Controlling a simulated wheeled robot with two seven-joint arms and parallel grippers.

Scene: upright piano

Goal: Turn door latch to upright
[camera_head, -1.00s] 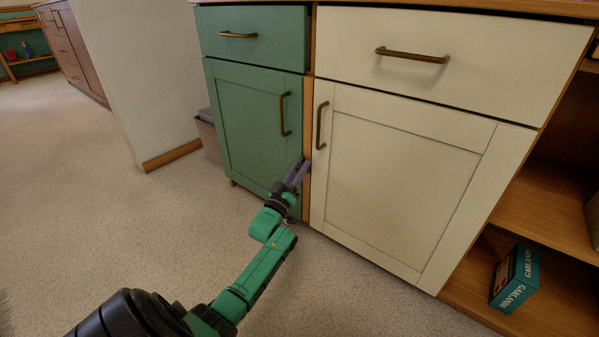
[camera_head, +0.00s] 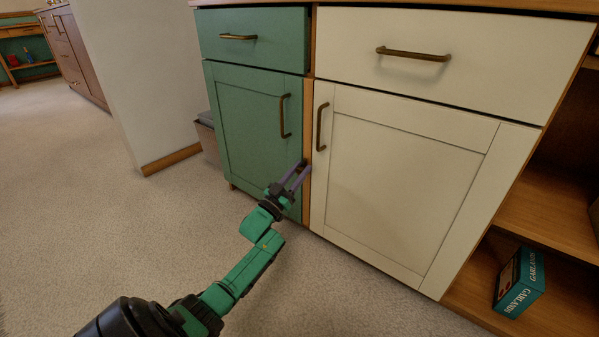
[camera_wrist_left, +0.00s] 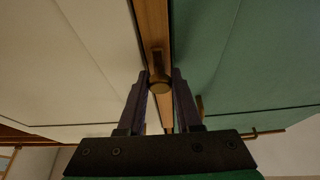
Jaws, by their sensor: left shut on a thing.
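A small brass-coloured door latch (camera_wrist_left: 158,78) sits on the wooden post (camera_wrist_left: 151,22) between the green door (camera_wrist_left: 235,60) and the white door (camera_wrist_left: 75,60). In the left wrist view it lies roughly along the post. My left gripper (camera_head: 306,165) is at the post, below the two door handles. Its two purple fingers (camera_wrist_left: 160,88) are on either side of the latch's end, shut on it. In the head view the fingers largely cover the latch. Both doors look closed. My right gripper is not in view.
Upright brass handles stand out on the green door (camera_head: 284,116) and white door (camera_head: 321,127), just above my left gripper. A teal box (camera_head: 520,283) lies on the open shelf at right. The floor (camera_head: 90,210) at left is clear.

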